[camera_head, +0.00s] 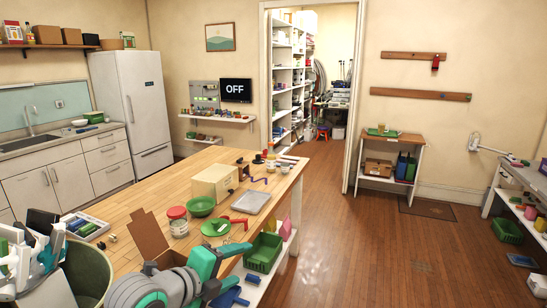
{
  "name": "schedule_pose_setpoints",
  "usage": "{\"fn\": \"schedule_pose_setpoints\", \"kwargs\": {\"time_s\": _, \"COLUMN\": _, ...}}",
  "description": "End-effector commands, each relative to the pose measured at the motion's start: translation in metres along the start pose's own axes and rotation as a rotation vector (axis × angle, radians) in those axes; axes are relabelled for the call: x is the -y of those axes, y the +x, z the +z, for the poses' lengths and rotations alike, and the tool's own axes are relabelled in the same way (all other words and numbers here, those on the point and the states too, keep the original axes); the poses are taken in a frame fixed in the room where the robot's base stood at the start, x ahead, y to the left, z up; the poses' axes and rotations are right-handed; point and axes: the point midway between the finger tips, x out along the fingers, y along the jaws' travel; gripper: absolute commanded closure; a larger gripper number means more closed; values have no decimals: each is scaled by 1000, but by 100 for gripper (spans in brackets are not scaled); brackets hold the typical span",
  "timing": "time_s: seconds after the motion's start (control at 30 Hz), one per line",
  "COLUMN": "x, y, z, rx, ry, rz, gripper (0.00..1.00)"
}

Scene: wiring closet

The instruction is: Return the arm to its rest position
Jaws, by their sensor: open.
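My arm, grey and teal, comes in at the bottom centre. My gripper (238,265) is at its right end, beside the near right edge of the wooden worktable (140,198). Its jaws are apart and I see nothing between them. The gripper is near the green crate (263,253) on the table's lower shelf; I cannot tell whether they touch. The rest of the arm is cut off by the bottom edge.
An open cardboard box (148,235), a red-lidded jar (178,221), a green bowl (201,206), a green plate (215,227) and a cream box (213,183) stand near the arm.

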Motion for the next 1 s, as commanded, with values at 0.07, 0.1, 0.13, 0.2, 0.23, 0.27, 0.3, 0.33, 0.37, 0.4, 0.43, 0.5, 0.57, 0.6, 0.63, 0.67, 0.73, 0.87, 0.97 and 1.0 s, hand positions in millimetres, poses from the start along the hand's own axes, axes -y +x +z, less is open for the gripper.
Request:
{"fn": "schedule_pose_setpoints", "kwargs": {"time_s": 0.07, "x": 7, "y": 14, "z": -11, "rx": -7, "ry": -95, "rz": -83, "gripper": 37}}
{"fn": "schedule_pose_setpoints", "kwargs": {"time_s": 0.1, "x": 11, "y": 19, "z": -15, "rx": -7, "ry": -142, "rz": -124, "gripper": 37}}
{"fn": "schedule_pose_setpoints", "kwargs": {"time_s": 0.13, "x": 13, "y": 22, "z": -18, "rx": -8, "ry": -178, "rz": -152, "gripper": 37}}
{"fn": "schedule_pose_setpoints", "kwargs": {"time_s": 0.2, "x": 18, "y": 30, "z": -24, "rx": -10, "ry": -265, "rz": -218, "gripper": 37}}
{"fn": "schedule_pose_setpoints", "kwargs": {"time_s": 0.23, "x": 19, "y": 33, "z": -27, "rx": -11, "ry": -302, "rz": -244, "gripper": 37}}
{"fn": "schedule_pose_setpoints", "kwargs": {"time_s": 0.27, "x": 20, "y": 37, "z": -30, "rx": -12, "ry": -340, "rz": -270, "gripper": 37}}
{"fn": "schedule_pose_setpoints", "kwargs": {"time_s": 0.3, "x": 21, "y": 40, "z": -33, "rx": -14, "ry": -390, "rz": -303, "gripper": 37}}
{"fn": "schedule_pose_setpoints", "kwargs": {"time_s": 0.33, "x": 21, "y": 43, "z": -37, "rx": -17, "ry": -429, "rz": -326, "gripper": 37}}
{"fn": "schedule_pose_setpoints", "kwargs": {"time_s": 0.37, "x": 21, "y": 46, "z": -40, "rx": -18, "ry": -467, "rz": -351, "gripper": 37}}
{"fn": "schedule_pose_setpoints", "kwargs": {"time_s": 0.4, "x": 20, "y": 49, "z": -44, "rx": -21, "ry": -518, "rz": -380, "gripper": 37}}
{"fn": "schedule_pose_setpoints", "kwargs": {"time_s": 0.43, "x": 19, "y": 52, "z": -47, "rx": -23, "ry": -556, "rz": -400, "gripper": 37}}
{"fn": "schedule_pose_setpoints", "kwargs": {"time_s": 0.5, "x": 15, "y": 57, "z": -52, "rx": -24, "ry": -647, "rz": -448, "gripper": 37}}
{"fn": "schedule_pose_setpoints", "kwargs": {"time_s": 0.57, "x": 11, "y": 61, "z": -58, "rx": -24, "ry": -723, "rz": -486, "gripper": 37}}
{"fn": "schedule_pose_setpoints", "kwargs": {"time_s": 0.6, "x": 6, "y": 63, "z": -61, "rx": -24, "ry": -775, "rz": -508, "gripper": 37}}
{"fn": "schedule_pose_setpoints", "kwargs": {"time_s": 0.63, "x": 3, "y": 65, "z": -64, "rx": -23, "ry": -813, "rz": -525, "gripper": 37}}
{"fn": "schedule_pose_setpoints", "kwargs": {"time_s": 0.67, "x": -1, "y": 66, "z": -67, "rx": -21, "ry": -851, "rz": -541, "gripper": 37}}
{"fn": "schedule_pose_setpoints", "kwargs": {"time_s": 0.73, "x": -12, "y": 70, "z": -74, "rx": -18, "ry": -940, "rz": -574, "gripper": 37}}
{"fn": "schedule_pose_setpoints", "kwargs": {"time_s": 0.87, "x": -35, "y": 74, "z": -89, "rx": -6, "ry": -1098, "rz": -628, "gripper": 37}}
{"fn": "schedule_pose_setpoints", "kwargs": {"time_s": 0.97, "x": -57, "y": 77, "z": -102, "rx": 9, "ry": -1213, "rz": -660, "gripper": 37}}
{"fn": "schedule_pose_setpoints", "kwargs": {"time_s": 1.0, "x": -66, "y": 77, "z": -108, "rx": 16, "ry": -1258, "rz": -672, "gripper": 37}}
